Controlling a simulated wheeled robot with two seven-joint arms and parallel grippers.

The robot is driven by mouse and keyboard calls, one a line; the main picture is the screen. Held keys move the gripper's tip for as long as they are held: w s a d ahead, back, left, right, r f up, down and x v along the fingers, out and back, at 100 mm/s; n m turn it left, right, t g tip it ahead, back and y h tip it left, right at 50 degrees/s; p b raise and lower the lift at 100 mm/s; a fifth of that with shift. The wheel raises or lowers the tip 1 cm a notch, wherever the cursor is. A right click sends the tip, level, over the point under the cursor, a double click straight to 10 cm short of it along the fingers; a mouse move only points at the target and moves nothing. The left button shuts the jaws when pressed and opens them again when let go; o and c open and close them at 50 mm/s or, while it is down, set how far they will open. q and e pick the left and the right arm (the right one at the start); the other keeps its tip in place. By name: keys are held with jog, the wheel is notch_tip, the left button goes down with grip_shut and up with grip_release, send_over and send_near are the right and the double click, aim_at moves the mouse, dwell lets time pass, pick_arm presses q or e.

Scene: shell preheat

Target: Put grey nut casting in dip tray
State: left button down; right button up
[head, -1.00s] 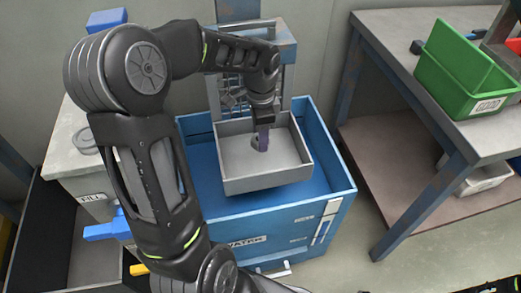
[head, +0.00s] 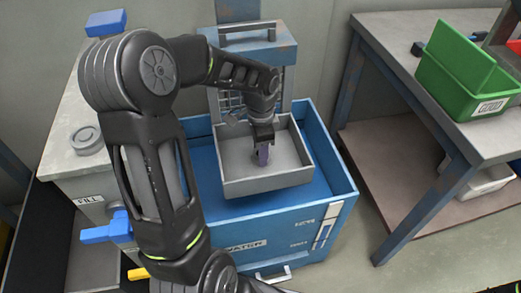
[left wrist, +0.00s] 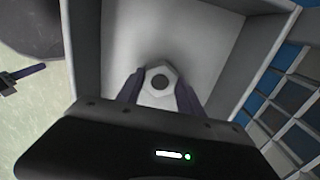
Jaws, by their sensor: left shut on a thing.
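The dip tray (head: 230,188) is a light grey, open-topped box over the blue tank. My left gripper (head: 263,158) points down inside the tray, near its floor. In the left wrist view the left gripper (left wrist: 160,95) is shut on the grey nut casting (left wrist: 160,74), a pale hexagonal piece with a dark round hole. The nut is between the purple fingers, over the tray floor; whether it touches the floor I cannot tell. In the head view the nut is mostly hidden by the fingers. My right gripper is not in view.
The blue tank (head: 215,220) surrounds the tray, with a blue frame (head: 285,55) behind it. A grey bench (head: 65,155) stands at left. A table (head: 395,45) with a green bin (head: 455,85) stands at right.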

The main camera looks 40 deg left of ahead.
pick_arm(q)
jog(key=shift+f, duration=0.15)
jog(key=c, duration=0.8)
grip_release()
jog(key=shift+o, duration=0.2)
jog(key=shift+r, duration=0.65)
notch_tip(320, 180, up, 11)
jog(key=p, duration=0.2)
jog(key=shift+p, duration=0.35)
